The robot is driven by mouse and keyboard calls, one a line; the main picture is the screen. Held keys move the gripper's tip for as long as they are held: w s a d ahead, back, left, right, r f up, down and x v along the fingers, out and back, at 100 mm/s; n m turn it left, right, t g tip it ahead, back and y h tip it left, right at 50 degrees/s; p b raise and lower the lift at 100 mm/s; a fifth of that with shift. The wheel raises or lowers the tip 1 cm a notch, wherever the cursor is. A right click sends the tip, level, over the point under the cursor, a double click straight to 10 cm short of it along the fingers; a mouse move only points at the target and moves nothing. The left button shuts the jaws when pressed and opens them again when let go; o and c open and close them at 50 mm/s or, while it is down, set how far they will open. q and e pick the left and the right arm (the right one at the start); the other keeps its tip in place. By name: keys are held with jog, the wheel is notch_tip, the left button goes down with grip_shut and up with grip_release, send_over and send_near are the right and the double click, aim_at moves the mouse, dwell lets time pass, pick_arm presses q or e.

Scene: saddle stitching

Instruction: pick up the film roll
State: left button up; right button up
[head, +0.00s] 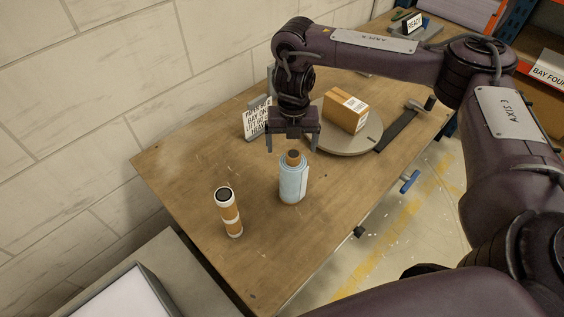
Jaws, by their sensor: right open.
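The film roll (292,186) is a pale blue upright roll with a brown core showing at its top. It stands on the wooden table near the middle of the head view. My right gripper (292,144) points down just above the roll. Its two fingers are spread apart, open, on either side of the core's top in the picture. Whether the fingertips are level with the core or clear above it is hard to tell. The gripper holds nothing. My left gripper is not in view.
An orange and white cylinder with a dark top (229,213) stands left of the roll. Behind are a round grey turntable (352,145) bearing a cardboard box (346,111), a printed sign (257,119) and a dark tool (400,128). The wall borders the table's left side.

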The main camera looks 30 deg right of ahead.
aim_at(295, 156)
jog(key=shift+s+f, duration=0.2)
jog(key=shift+f, duration=0.1)
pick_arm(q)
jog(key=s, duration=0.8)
pick_arm(e)
jog(key=s+f, duration=0.1)
jog(key=f, duration=0.1)
jog(key=shift+s+f, duration=0.3)
jog(key=shift+s, duration=0.1)
jog(key=f, duration=0.2)
jog(key=shift+w+a+f+b, duration=0.1)
jog(key=shift+w+f+b, duration=0.25)
jog(key=shift+w, duration=0.05)
jog(key=shift+f, duration=0.5)
jog(key=c, duration=0.4)
jog(key=shift+c, duration=0.9)
jog(key=c, duration=0.7)
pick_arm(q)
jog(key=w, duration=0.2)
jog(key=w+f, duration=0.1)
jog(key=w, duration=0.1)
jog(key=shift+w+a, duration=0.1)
pick_arm(e)
jog(key=shift+r, duration=0.1)
grip_shut()
